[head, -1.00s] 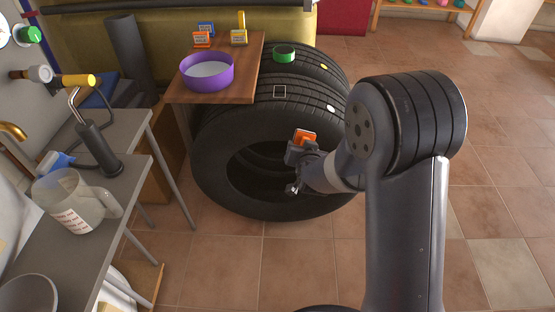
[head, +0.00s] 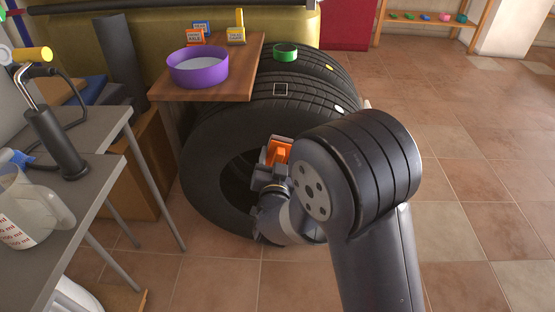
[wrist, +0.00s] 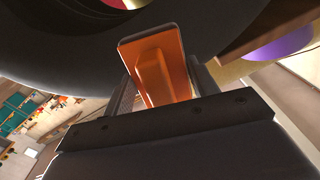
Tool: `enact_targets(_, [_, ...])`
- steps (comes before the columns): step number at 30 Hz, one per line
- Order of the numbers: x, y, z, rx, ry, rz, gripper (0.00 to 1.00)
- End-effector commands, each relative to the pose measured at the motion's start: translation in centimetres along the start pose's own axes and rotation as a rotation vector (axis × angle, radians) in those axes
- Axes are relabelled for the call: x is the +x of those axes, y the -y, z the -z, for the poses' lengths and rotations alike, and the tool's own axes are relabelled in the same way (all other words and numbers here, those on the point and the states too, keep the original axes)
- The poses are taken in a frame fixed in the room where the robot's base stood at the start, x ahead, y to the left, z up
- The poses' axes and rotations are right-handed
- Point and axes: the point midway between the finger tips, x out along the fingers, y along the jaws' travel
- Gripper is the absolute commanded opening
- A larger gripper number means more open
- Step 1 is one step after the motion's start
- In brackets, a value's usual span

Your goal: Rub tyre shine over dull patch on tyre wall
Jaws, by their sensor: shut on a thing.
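My gripper (head: 274,168) is shut on an orange block-shaped applicator (head: 279,148) in front of the tyre's wall, by the hub opening. In the wrist view the orange applicator (wrist: 160,68) sticks up between the fingers. The dark tyre wall (wrist: 85,48) lies beyond it; contact cannot be told. No dull patch can be made out on the wall.
A purple bowl (head: 198,68) with pale contents stands on the wooden board (head: 240,82), with small labelled blocks (head: 202,28) behind. A grey bench (head: 105,160) with a jug (head: 28,210) is at the left. Tiled floor (head: 470,160) is clear at the right.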

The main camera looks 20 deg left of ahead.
Motion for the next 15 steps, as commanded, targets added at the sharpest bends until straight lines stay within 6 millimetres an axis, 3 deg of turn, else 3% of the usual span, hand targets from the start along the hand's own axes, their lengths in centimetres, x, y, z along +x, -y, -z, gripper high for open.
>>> enact_targets(7, [0.1, -0.1, -0.2, 0.002, -0.001, -0.001, 0.37])
enact_targets(15, [2.8, -0.1, -0.1, 0.001, 0.0, -0.002, 0.37])
